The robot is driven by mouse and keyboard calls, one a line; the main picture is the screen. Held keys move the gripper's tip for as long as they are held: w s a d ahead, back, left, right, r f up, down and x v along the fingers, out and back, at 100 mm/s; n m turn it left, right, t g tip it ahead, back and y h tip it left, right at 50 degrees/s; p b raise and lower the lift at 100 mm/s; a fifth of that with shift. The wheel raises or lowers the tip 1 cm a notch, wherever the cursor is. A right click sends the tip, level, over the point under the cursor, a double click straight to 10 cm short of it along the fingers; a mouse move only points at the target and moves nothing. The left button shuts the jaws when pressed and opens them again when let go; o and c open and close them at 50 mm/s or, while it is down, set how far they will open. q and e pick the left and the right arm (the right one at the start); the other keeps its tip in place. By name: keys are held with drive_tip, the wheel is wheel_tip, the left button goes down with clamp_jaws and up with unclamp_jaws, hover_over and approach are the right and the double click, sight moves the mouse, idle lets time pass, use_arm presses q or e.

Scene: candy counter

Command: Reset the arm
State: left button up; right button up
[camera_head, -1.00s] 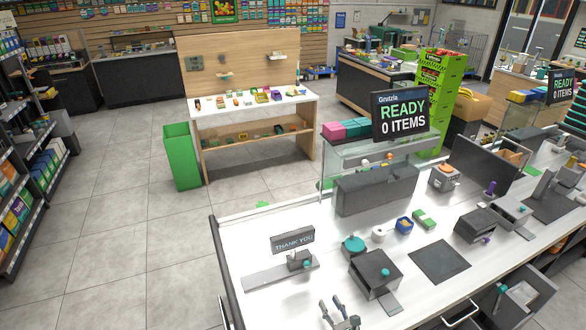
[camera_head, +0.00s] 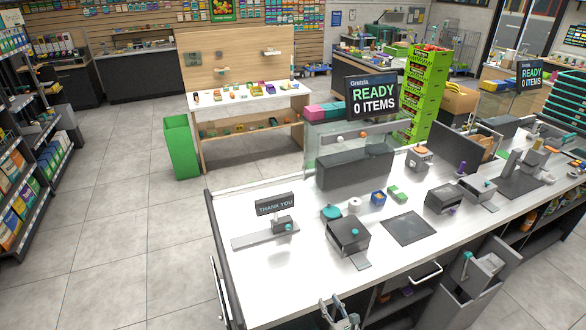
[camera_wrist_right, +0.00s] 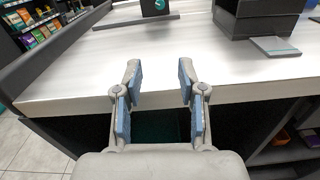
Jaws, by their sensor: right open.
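My right gripper (camera_head: 340,308) shows at the bottom edge of the head view, in front of the near edge of the white counter (camera_head: 285,270). In the right wrist view the gripper (camera_wrist_right: 159,85) is open and empty, its two blue-padded fingers apart. The counter top (camera_wrist_right: 225,70) lies beyond the fingertips there, with the dark space below its edge behind the fingers. My left gripper is in neither view.
On the counter are a THANK YOU sign (camera_head: 275,204), a dark box (camera_head: 348,233), a teal round item (camera_head: 331,212) and a black mat (camera_head: 408,228). A display reads READY 0 ITEMS (camera_head: 372,96).

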drive_tip(key=s+d+f+m+g+h, duration=0.25)
drive_tip(key=s+f+m, duration=0.4)
drive_tip(key=f, duration=0.55)
drive_tip(key=s+d+f+m+g+h, duration=0.2)
drive_tip(key=s+d+f+m, duration=0.2)
drive_tip(key=s+f+m, duration=0.55)
drive_tip(key=s+d+f+m+g+h, duration=0.2)
drive_tip(key=s+d+f+m+g, duration=0.3)
drive_tip(key=f, duration=0.9)
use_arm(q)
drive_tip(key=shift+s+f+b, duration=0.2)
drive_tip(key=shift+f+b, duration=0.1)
use_arm(e)
drive_tip(key=s+f+m+g, duration=0.2)
drive_tip(key=s+f+m, duration=0.2)
drive_tip(key=s, duration=0.6)
drive_tip(key=s+f+m+g, duration=0.2)
drive_tip(key=s+f+m, duration=0.3)
drive_tip(key=s, duration=0.6)
drive_tip(key=s+f+m+g, duration=0.2)
drive_tip(key=s+f+m, duration=0.3)
drive_tip(key=s, duration=0.5)
drive_tip(key=shift+s+d+m, duration=0.25)
drive_tip(key=shift+d+m, duration=0.2)
drive_tip(key=shift+m, duration=0.65)
